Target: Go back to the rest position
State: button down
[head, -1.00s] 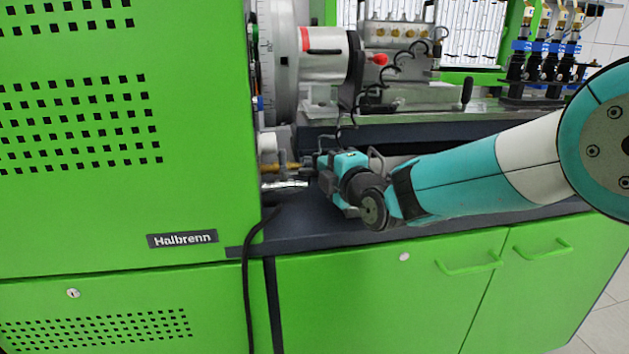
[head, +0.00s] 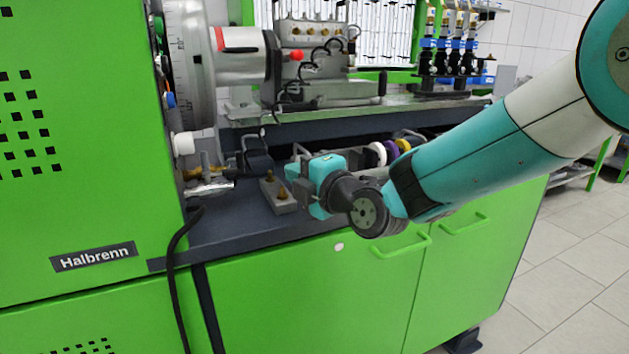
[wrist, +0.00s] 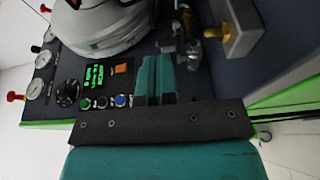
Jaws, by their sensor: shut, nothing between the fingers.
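My gripper shows in the wrist view (wrist: 155,78) with its two teal fingers together and nothing held between them. In the head view, its teal body (head: 328,174) is above the dark bench top (head: 235,228), just right of a small grey block with brass fittings (head: 280,197). The fingertips are mostly hidden there by the wrist. My arm reaches in from the upper right, bent down at the wrist.
The green Halbrenn cabinet (head: 80,180) stands at the left. A brass fitting (head: 200,173) sticks out near its side. A test unit with a grey cylinder (head: 243,55) is behind. White and purple rings (head: 390,152) lie under the shelf. Open tiled floor is at the right.

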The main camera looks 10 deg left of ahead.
jog(key=s+d+f+m+g+h, duration=0.2)
jog(key=s+d+m+g+h, duration=0.35)
jog(key=s+d+m, duration=0.65)
jog(key=s+d+f+m+g+h, duration=0.2)
jog(key=s+d+m+g+h, duration=0.35)
jog(key=s+d, duration=1.05)
notch_tip(320, 180, up, 21)
jog(key=s+a+m+y+p, duration=0.1)
jog(key=s+m+p, duration=0.1)
jog(key=p, duration=1.9)
jog(key=shift+m, duration=0.65)
jog(key=shift+w, duration=0.1)
